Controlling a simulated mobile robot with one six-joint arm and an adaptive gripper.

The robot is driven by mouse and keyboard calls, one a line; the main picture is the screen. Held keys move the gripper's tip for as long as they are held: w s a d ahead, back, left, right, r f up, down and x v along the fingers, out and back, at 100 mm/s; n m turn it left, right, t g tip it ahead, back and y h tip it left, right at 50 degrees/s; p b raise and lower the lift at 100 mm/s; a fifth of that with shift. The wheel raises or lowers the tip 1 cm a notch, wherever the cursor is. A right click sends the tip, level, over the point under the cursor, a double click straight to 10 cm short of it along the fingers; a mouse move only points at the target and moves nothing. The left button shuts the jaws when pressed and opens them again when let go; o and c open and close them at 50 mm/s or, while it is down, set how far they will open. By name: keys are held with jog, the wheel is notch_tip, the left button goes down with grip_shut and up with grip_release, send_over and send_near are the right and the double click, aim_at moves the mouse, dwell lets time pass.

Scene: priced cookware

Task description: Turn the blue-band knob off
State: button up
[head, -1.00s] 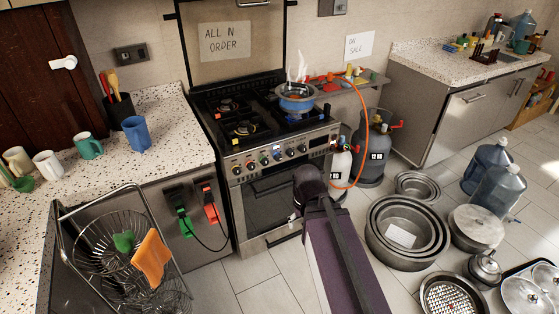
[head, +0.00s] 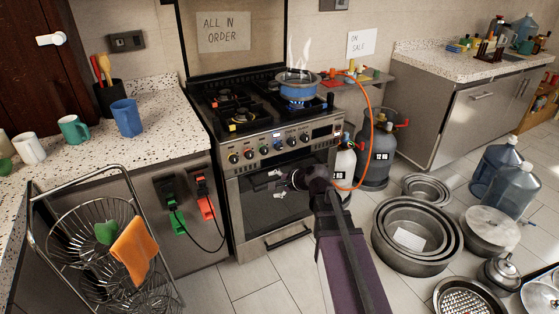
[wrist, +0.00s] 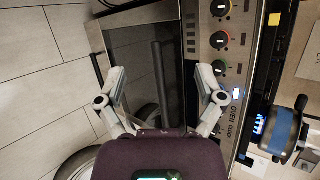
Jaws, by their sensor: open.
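The stove (head: 262,190) has a row of banded knobs along its front panel. The blue-band knob (head: 291,141) appears toward the right of that row. In the wrist view a knob (wrist: 220,97) sits beside my right-hand finger, partly hidden by it; its band is hard to make out. My gripper (head: 276,181) is open and empty, in front of the oven door below the knobs. In the wrist view my gripper (wrist: 160,78) spans the oven handle without gripping it.
An orange hose (head: 368,130) and gas cylinders (head: 375,155) stand right of the stove. Nested metal pans (head: 410,262) lie on the floor to the right. A wire rack (head: 90,250) stands at left.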

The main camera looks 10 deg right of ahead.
jog(key=w+d+f+m+t+b, duration=0.2)
jog(key=w+d+m+t+b, duration=0.15)
jog(key=w+m+b, duration=0.35)
jog(key=m+t+h+b, duration=0.2)
jog(key=m+t+b, duration=0.4)
jog(key=m, duration=0.6)
send_near(279, 149)
jog(key=shift+d+r+v, duration=0.1)
jog(key=shift+r+v, duration=0.05)
jog(key=shift+v, duration=0.75)
jog(key=shift+d+r+v, duration=0.1)
jog(key=shift+d+v, duration=0.05)
jog(key=shift+v, duration=0.75)
jog(key=shift+w, duration=0.15)
jog(key=x, duration=1.3)
jog(key=shift+w+a+f, duration=0.2)
jog(key=shift+w+f, duration=0.05)
jog(key=shift+w, duration=0.05)
jog(key=shift+c, duration=0.2)
jog(key=c, duration=1.1)
jog(key=shift+a, duration=0.2)
jog(key=shift+d, duration=0.1)
